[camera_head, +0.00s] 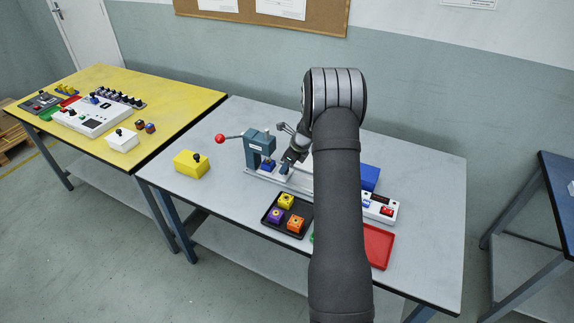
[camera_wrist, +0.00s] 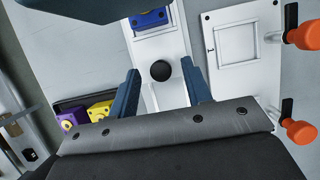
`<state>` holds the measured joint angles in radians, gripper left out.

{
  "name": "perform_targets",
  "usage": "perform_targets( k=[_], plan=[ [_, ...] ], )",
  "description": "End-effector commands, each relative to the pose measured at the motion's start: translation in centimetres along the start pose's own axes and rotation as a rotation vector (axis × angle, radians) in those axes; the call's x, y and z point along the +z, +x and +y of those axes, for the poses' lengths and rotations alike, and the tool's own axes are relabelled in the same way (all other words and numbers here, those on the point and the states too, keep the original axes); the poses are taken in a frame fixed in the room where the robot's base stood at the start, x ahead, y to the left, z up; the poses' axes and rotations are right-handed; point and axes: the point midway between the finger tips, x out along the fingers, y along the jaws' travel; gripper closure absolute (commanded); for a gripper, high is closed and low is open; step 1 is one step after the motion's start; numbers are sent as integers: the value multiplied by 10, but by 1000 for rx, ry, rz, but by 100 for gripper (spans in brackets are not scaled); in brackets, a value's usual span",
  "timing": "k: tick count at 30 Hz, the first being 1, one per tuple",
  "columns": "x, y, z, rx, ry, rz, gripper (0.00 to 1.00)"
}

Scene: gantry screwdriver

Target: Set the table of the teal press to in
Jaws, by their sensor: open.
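The teal press (camera_head: 258,147) stands on the grey table, with a red-ball lever out to its left. Its pale table (camera_wrist: 165,42) shows in the wrist view, carrying a blue block (camera_wrist: 150,18) close to the press head (camera_wrist: 80,8) at the top edge. A round black knob (camera_wrist: 160,71) sits on the near part of that table. My gripper (camera_wrist: 160,67) is open, with one finger on each side of the knob in the picture; I cannot tell whether they touch it. In the head view my gripper (camera_head: 288,164) is right of the press, partly hidden by my arm.
A white fixture plate (camera_wrist: 240,75) with orange-handled clamps lies to the right in the wrist view. A black tray (camera_head: 267,221) holds purple, yellow and orange blocks. A red tray (camera_head: 380,247), blue bin (camera_head: 370,177) and yellow box (camera_head: 190,164) stand around.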

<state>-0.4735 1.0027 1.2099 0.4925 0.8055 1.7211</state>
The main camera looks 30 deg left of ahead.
Motion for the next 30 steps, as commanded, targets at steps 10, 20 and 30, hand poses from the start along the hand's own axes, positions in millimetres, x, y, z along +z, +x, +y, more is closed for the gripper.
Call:
perform_targets(
  k=[10,20,30],
  plan=[
    [0,-72,-1,-5,0,-2,55],
    [1,-145,0,-4,-1,-1,55],
    [1,-170,0,0,0,-1,55]
  ],
)
